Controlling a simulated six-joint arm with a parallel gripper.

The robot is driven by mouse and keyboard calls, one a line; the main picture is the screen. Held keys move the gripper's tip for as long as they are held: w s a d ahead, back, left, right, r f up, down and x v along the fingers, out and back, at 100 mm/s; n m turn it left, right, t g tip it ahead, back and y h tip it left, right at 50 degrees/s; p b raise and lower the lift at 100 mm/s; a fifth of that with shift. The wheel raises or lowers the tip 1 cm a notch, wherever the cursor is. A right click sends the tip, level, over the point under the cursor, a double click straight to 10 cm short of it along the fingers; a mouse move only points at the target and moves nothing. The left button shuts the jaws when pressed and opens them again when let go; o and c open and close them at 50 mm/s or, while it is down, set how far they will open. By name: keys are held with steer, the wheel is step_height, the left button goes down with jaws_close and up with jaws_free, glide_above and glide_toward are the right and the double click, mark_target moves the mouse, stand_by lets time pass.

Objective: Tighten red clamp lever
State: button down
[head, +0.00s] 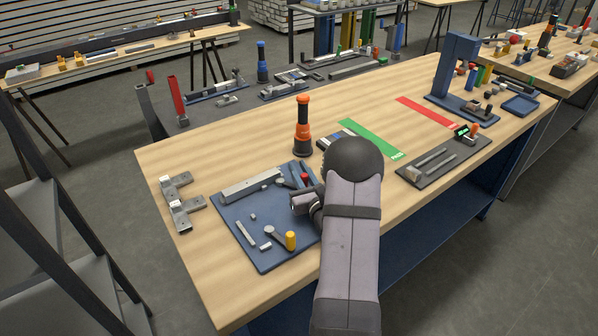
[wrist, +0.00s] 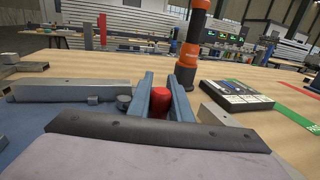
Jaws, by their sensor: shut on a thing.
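The red clamp lever (head: 304,178) stands at the back right of a blue fixture plate (head: 262,262) on the wooden bench. Its red end (wrist: 160,104) also shows in the wrist view, between the two blue-grey fingers. My gripper (wrist: 162,96) is shut on it, with one finger on each side. In the head view my gripper (head: 301,175) is partly hidden by my wrist and arm. The lower part of the lever is hidden in both views. A grey bar (head: 251,186) lies along the back of the plate, left of the lever.
An orange and black tool (head: 302,128) stands upright just behind the plate. A dark device (wrist: 236,96) lies right of the fingers. A yellow-capped part (head: 290,240) and small metal pieces are on the plate. Metal brackets (head: 180,203) lie at left.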

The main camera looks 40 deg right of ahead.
mark_target(305, 181)
steer(key=shift+r+h, duration=0.1)
steer(key=shift+h, duration=0.2)
steer(key=c, duration=1.6)
jaws_free()
steer(key=shift+s, duration=0.1)
steer(key=shift+s+a, duration=0.2)
steer(key=shift+s, duration=0.3)
steer(key=shift+b+v, duration=1.2)
steer(key=shift+v, duration=1.95)
